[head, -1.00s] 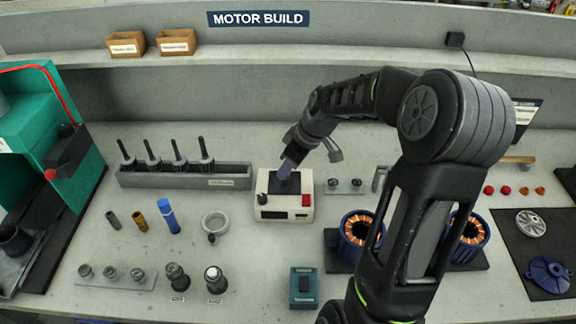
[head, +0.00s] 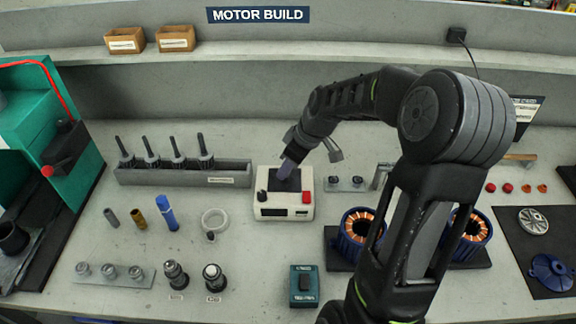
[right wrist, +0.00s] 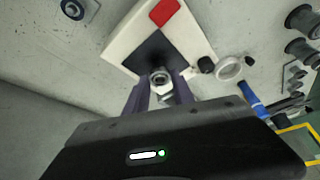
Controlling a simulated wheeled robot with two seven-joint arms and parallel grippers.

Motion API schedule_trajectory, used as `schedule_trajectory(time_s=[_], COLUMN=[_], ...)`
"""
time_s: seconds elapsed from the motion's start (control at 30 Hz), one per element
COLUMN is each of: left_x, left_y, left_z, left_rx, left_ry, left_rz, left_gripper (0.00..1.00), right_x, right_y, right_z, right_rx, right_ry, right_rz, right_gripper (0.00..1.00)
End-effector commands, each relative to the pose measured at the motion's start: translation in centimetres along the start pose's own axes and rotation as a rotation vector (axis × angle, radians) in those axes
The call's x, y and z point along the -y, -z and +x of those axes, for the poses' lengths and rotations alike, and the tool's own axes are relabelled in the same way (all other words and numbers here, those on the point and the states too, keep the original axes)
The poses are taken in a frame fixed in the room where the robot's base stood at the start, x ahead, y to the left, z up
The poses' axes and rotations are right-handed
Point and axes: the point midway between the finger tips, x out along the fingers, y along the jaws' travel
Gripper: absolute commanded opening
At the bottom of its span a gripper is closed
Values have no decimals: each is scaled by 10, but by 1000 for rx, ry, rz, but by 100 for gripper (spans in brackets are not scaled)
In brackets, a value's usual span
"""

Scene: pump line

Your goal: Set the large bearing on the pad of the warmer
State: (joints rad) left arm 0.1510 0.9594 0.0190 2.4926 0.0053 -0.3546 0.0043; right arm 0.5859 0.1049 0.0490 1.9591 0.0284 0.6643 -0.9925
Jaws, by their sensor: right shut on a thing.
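The warmer (head: 284,211) is a white box with a dark pad (head: 288,183) on top, a red button and a black knob. My right gripper (head: 287,168) reaches down over the pad from behind. In the right wrist view its fingers (right wrist: 152,95) are shut on a small silver ring-shaped bearing (right wrist: 160,78). The bearing appears at or just above the dark pad (right wrist: 154,50); I cannot tell whether it touches. In the head view the bearing is hidden by the gripper. My left gripper is not in view.
Rotors stand in a grey rack (head: 185,174) left of the warmer. A white ring (head: 214,220) lies left of it. A teal box (head: 303,286) stands in front. Free table lies just in front of the warmer.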

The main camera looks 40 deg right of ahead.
Motion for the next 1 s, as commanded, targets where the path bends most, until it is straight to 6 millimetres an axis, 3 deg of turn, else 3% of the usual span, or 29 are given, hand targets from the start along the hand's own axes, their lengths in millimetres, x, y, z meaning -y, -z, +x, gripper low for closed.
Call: schedule_trajectory(time_s=[0.83, 0.87, 1.0], left_x=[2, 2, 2], left_y=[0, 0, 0], left_z=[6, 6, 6], left_rx=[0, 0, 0], left_ry=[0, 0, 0], left_rz=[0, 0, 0], left_gripper=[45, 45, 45], right_x=[0, 0, 0], right_y=[-2, -2, -2], right_z=[4, 4, 4], right_rx=[0, 0, 0], right_ry=[0, 0, 0], right_rz=[0, 0, 0], right_gripper=[7, 31, 43])
